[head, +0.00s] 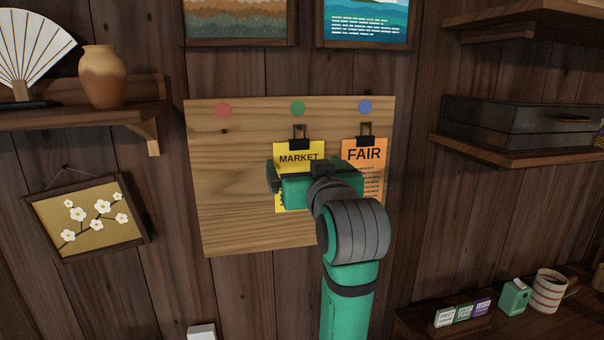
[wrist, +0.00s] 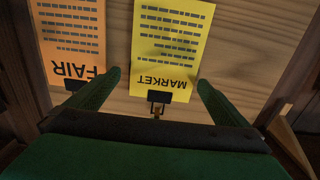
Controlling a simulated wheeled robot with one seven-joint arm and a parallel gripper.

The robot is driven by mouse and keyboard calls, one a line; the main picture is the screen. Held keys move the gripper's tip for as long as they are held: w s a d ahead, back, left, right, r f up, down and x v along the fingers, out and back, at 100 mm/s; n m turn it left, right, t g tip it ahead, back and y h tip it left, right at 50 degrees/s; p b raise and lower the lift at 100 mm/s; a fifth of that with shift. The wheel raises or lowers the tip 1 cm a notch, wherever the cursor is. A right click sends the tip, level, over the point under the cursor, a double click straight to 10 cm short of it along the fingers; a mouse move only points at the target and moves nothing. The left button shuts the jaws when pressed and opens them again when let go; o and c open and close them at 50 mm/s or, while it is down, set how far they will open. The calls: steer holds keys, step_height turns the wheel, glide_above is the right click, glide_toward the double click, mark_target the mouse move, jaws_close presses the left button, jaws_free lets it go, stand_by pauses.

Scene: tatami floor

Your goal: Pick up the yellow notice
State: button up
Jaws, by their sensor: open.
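The yellow notice (head: 299,157) reads "MARKET" and hangs from a black clip (head: 300,141) on a wooden board (head: 235,190). A green dot is above it. My gripper hides most of its lower part in the head view. In the wrist view the notice (wrist: 170,50) appears upside down, with its clip (wrist: 160,98) toward the gripper. My gripper (wrist: 155,82) is open, with one green finger on each side of the notice's headed end. The fingers look empty; I cannot tell how far they are from the paper.
An orange "FAIR" notice (head: 364,154) hangs just right of the yellow one, under a blue dot; one finger overlaps it in the wrist view (wrist: 72,35). Shelves (head: 530,150) flank the board.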

steer(key=shift+w+a, duration=0.45)
steer(key=shift+w, duration=0.05)
steer(key=shift+d, duration=0.1)
steer(key=c, duration=0.9)
steer(key=shift+r, duration=0.15)
